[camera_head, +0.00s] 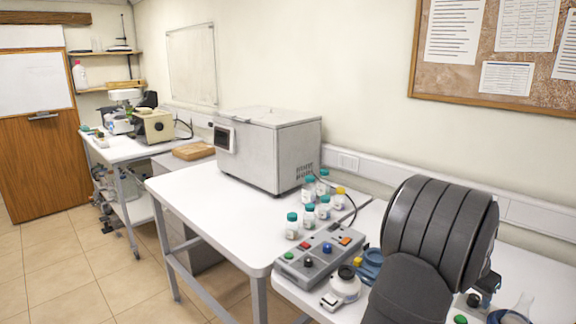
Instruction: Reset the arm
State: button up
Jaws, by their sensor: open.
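My arm's large dark grey links fill the right front of the view, above the near white table (308,300). Only a small dark part of my gripper (484,292) shows past the right edge of the arm, above the table. It looks open, and nothing is seen between its jaws. The arm hides most of the gripper and the middle of the near table.
A grey control box (320,254) with coloured knobs and a white round device (344,286) lie left of my arm. Several capped bottles (309,217) stand behind the box, near a large grey machine (268,150). A glass flask (517,308) stands at lower right.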

jog(key=v, duration=1.6)
jog(key=x, duration=1.7)
jog(key=shift+f, duration=0.1)
jog(key=shift+s+a+r+n, duration=0.1)
jog(key=shift+r+n, duration=0.15)
jog(key=shift+n, duration=0.25)
jog(key=shift+n+t+y, duration=0.5)
jog(key=shift+n+t, duration=0.3)
jog(key=shift+n, duration=1.2)
jog(key=shift+s+d+n+t+y, duration=0.25)
jog(key=shift+n+y, duration=0.4)
jog(key=shift+n, duration=1.1)
jog(key=shift+w+n+t+y, duration=0.1)
jog(key=shift+n+t+y, duration=0.4)
jog(key=shift+n, duration=1.25)
jog(key=shift+v, duration=0.95)
jog(key=shift+c, duration=0.2)
